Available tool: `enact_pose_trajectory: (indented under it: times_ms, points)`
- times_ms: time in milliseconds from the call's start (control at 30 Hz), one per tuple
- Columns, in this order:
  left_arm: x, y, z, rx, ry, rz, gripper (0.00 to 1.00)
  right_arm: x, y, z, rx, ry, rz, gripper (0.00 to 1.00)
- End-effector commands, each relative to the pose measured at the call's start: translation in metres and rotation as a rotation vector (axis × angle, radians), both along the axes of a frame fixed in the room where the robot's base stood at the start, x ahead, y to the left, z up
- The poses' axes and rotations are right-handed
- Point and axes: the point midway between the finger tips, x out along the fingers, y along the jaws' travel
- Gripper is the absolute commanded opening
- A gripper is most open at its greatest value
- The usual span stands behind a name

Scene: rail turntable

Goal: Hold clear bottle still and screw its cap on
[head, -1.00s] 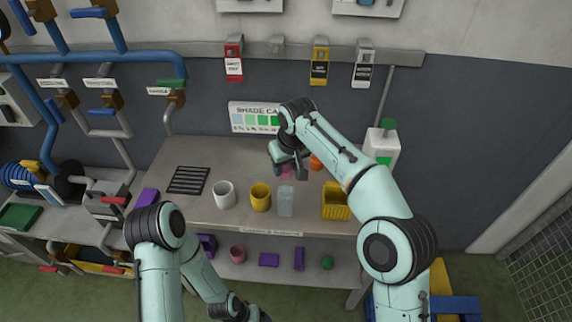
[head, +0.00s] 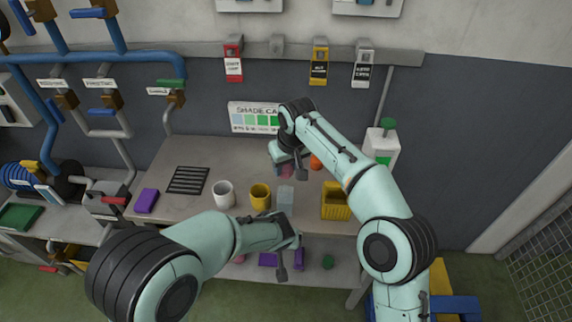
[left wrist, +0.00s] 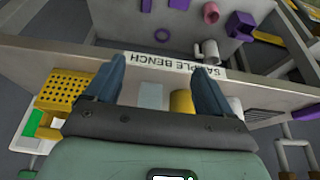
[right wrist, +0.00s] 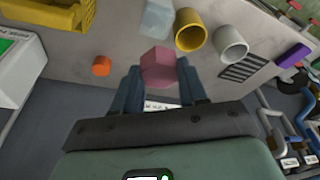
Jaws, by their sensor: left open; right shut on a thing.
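The clear bottle (head: 286,196) is a pale, see-through block shape standing near the bench's front edge. It also shows in the left wrist view (left wrist: 151,95) and the right wrist view (right wrist: 156,18). My right gripper (head: 297,172) is behind the bottle, apart from it, shut on a pink faceted piece (right wrist: 158,66). I cannot tell for sure whether this piece is the cap. My left gripper (head: 284,262) is open and empty in front of the bench's front edge. In the left wrist view its fingers (left wrist: 157,85) point toward the bench, with the bottle beyond them.
A yellow cup (head: 260,197) and a white cup (head: 223,194) stand left of the bottle. A yellow basket (head: 335,203) stands to its right. An orange piece (head: 316,162) lies behind. A dark grille (head: 188,180) and purple block (head: 146,201) are on the left.

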Motion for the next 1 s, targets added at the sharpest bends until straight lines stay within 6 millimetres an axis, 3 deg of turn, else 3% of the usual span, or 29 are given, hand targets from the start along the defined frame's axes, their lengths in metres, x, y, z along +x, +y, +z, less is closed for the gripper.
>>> enact_pose_trajectory:
  times_ms: [800, 1000]
  points:
    - [0.110, 0.000, 0.000, -0.002, -0.001, 0.002, 0.83, 0.000, 0.000, 0.000, 0.000, 0.000, 0.000, 0.13]
    - [0.120, -0.001, -0.007, -0.001, 0.002, 0.000, 0.83, 0.000, 0.000, 0.000, 0.000, 0.000, 0.000, 0.13]
